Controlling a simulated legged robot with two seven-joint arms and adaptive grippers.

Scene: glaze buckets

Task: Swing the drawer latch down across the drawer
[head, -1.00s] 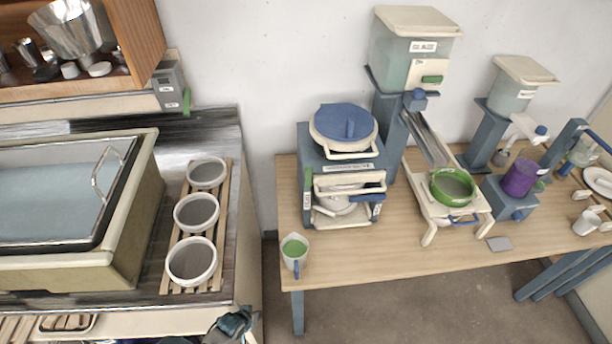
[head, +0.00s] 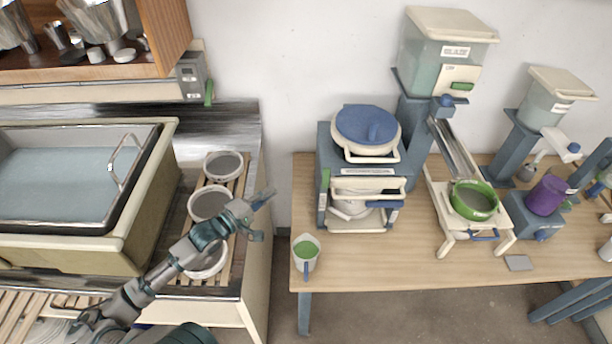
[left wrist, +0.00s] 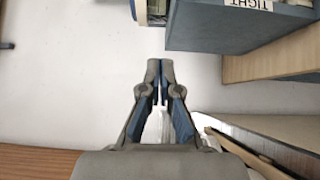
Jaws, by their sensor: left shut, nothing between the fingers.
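The blue drawer unit (head: 330,150) stands at the left of the wooden table, with a round blue lid on top. Cream handle bars (head: 368,183) cross its front over a pale bowl (head: 350,207). A small green piece (head: 325,179) shows at its front left edge; I cannot tell whether this is the latch or how it is turned. My left gripper (head: 268,197) is shut and empty, left of the unit and apart from it. In the left wrist view its fingertips (left wrist: 160,66) are together, below a blue box (left wrist: 225,32) with a label reading TIGHT. My right gripper is not in view.
A cup of green glaze (head: 306,250) stands at the table's front left corner. Several grey-filled bowls (head: 210,203) sit on a slatted rack under my left arm. A gap separates the sink counter from the table (head: 400,268). A green bowl (head: 474,200) stands right of the unit.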

